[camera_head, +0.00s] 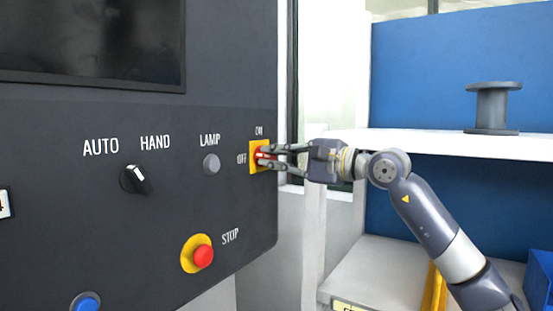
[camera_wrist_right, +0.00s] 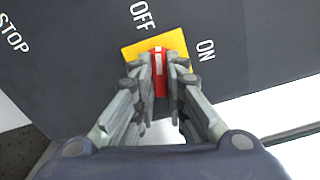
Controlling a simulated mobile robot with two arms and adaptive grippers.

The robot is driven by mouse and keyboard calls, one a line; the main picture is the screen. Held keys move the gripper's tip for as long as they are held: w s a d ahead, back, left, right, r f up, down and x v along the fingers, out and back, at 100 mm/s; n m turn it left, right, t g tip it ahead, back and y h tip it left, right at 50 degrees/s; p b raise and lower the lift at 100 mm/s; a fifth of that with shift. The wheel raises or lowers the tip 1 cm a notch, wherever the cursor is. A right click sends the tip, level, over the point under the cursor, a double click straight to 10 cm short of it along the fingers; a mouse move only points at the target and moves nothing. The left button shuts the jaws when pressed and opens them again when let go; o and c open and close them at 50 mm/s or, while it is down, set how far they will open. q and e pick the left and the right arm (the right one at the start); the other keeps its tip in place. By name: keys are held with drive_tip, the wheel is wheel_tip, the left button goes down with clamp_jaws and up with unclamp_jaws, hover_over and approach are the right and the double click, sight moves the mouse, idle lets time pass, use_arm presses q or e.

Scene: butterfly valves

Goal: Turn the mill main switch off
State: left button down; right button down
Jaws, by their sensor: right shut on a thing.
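The main switch has a yellow square plate (camera_head: 253,167) with a red handle (camera_head: 262,155) on the dark control panel. OFF is printed left of it and ON above it in the head view. In the right wrist view the red handle (camera_wrist_right: 159,82) sits between my fingers on the yellow plate (camera_wrist_right: 177,41). Its white mark points up, closer to the OFF label than to ON. My right gripper (camera_head: 274,158) is shut on the handle, coming from the right; its fingers (camera_wrist_right: 160,72) hide the handle's sides. My left gripper is not in view.
The panel (camera_head: 110,230) also has a black AUTO/HAND knob (camera_head: 134,179), a grey LAMP button (camera_head: 211,163), a red STOP button (camera_head: 203,256) and a blue button (camera_head: 86,303). A white shelf (camera_head: 430,143) with a dark spool (camera_head: 493,108) stands behind my right arm.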

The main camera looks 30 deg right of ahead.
drive_tip(key=shift+n, duration=1.5)
drive_tip(key=c, duration=1.6)
unclamp_jaws()
drive_tip(key=v, duration=0.6)
drive_tip(key=shift+s+d+f, duration=0.15)
drive_tip(key=shift+d+f, duration=0.1)
drive_tip(key=shift+d, duration=0.05)
drive_tip(key=shift+s+r, duration=0.2)
drive_tip(key=shift+s, duration=0.35)
